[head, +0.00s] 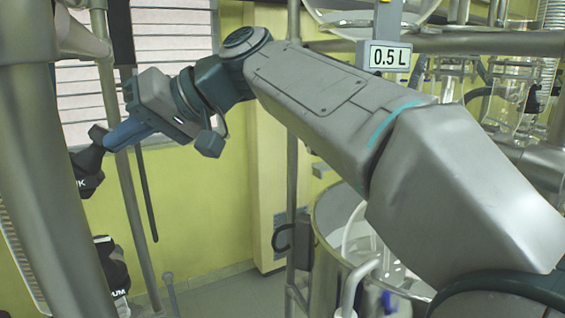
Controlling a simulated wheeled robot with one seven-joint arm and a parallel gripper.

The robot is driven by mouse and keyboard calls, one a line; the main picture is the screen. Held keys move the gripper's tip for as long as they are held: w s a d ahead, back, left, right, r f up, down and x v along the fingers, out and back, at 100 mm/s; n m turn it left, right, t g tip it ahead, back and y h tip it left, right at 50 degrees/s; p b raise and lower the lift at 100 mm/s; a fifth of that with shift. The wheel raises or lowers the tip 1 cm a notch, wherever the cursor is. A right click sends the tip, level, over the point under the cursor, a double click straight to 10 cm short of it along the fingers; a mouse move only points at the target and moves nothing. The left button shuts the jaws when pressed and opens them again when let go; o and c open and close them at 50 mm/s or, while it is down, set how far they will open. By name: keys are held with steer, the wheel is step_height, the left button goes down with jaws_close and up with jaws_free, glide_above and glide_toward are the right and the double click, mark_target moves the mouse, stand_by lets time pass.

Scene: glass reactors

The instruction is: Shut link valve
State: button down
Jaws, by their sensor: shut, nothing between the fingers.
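My gripper (106,137) is at the left, at the end of my arm, pointing down and left. Its blue-grey fingers are shut with nothing seen between them. The tips are at or just in front of a black valve part (88,160) partly hidden behind the thick grey post. White letters ending in "NK" show on its lower part, which fits the link valve. I cannot tell whether the fingers touch it. The valve's left side is hidden, and its handle position cannot be read.
A second black fitting (112,268), lettered "UM", sits lower down. A thick grey post (38,170) fills the left edge. Thin upright pipes (135,215) stand behind my gripper.

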steer(key=shift+w+d+r+p, duration=0.3)
steer(key=shift+d+r+p, duration=0.2)
steer(key=shift+d+r, duration=0.2)
steer(key=shift+w+d+r+p, duration=0.35)
steer(key=shift+d+r+p, duration=0.15)
steer(key=shift+r, duration=0.2)
steer(key=shift+w+d+r+p, duration=0.3)
steer(key=shift+d+r+p, duration=0.15)
steer(key=shift+d+r, duration=0.25)
